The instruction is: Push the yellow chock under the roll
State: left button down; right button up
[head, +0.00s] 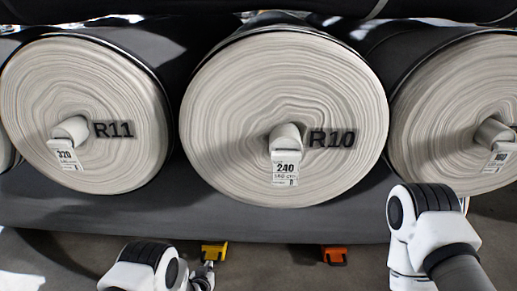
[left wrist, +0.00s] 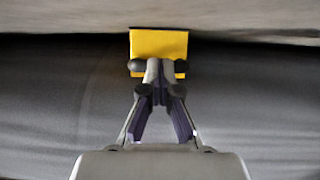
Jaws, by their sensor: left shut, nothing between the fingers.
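The yellow chock (head: 214,250) is low in the head view, below the left part of the roll marked R10 (head: 230,150), in front of the dark grey band under the rolls. It also shows at the top middle of the left wrist view (left wrist: 158,42). My left gripper (left wrist: 158,70) is shut and empty, its fingertips overlapping the chock's near edge; contact is not certain. In the head view the left gripper (head: 205,271) is partly hidden just below the chock. My right arm is at the right, and its gripper does not show.
An orange chock (head: 335,255) lies to the right, below R10. Roll R11 (head: 85,110) is at the left and another roll (head: 455,110) at the right. More dark rolls hang close above. Some bare floor shows between the two chocks.

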pick_arm(q)
jog(key=shift+p+v, duration=0.8)
jog(key=shift+p, duration=0.15)
jog(key=shift+s+f+p, duration=0.2)
jog(key=shift+s+p, duration=0.4)
jog(key=shift+s, duration=0.55)
jog(key=shift+s+f, duration=0.1)
jog(key=shift+f, duration=0.05)
